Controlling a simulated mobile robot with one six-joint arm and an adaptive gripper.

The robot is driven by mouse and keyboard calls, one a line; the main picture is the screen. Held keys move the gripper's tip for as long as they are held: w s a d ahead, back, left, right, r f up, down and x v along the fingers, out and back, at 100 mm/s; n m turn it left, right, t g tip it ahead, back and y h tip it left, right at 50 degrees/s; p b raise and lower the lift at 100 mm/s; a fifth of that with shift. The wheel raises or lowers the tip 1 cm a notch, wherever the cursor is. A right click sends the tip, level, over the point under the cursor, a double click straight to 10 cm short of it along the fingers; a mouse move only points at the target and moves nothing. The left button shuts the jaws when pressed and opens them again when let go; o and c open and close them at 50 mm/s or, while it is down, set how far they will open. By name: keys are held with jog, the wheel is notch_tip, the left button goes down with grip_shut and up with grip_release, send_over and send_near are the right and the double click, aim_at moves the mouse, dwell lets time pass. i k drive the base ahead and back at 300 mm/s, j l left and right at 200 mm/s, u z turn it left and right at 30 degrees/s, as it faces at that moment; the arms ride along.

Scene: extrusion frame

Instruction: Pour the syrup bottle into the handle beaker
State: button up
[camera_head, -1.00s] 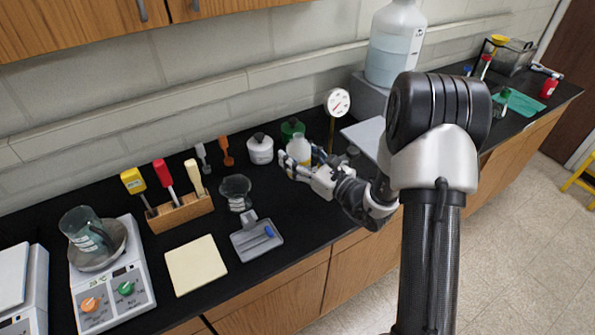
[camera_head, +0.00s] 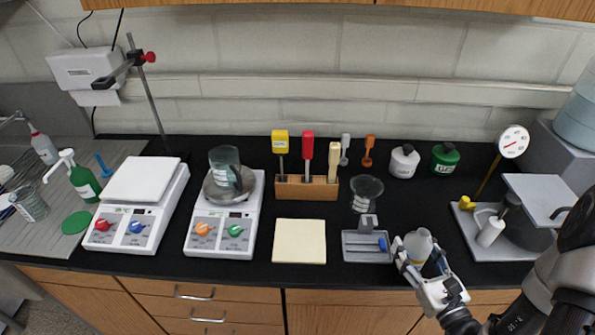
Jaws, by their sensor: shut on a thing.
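The syrup bottle, a small translucent pale bottle with a yellowish label (camera_head: 418,246), is between the fingers of my gripper (camera_head: 421,262). My gripper is shut on it, near the front edge of the black counter and just right of a small grey tray. The bottle looks roughly upright; I cannot tell its height above the counter. A clear glass beaker (camera_head: 225,167), which looks like the handle beaker, stands on the round metal pan of a white balance, well to the left of my gripper. Its handle is hard to make out.
Between them lie a beige pad (camera_head: 300,241), the grey tray (camera_head: 363,254) with a blue item, a small glass (camera_head: 366,190) and a wooden rack (camera_head: 306,190) with tall coloured handles. White and green jars stand behind. A weighing stand (camera_head: 520,240) is at right.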

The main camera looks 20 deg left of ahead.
aim_at(224, 161)
jog(key=u, duration=0.9)
jog(key=k+j+z, duration=0.1)
jog(key=j+z, duration=0.2)
jog(key=j, duration=0.25)
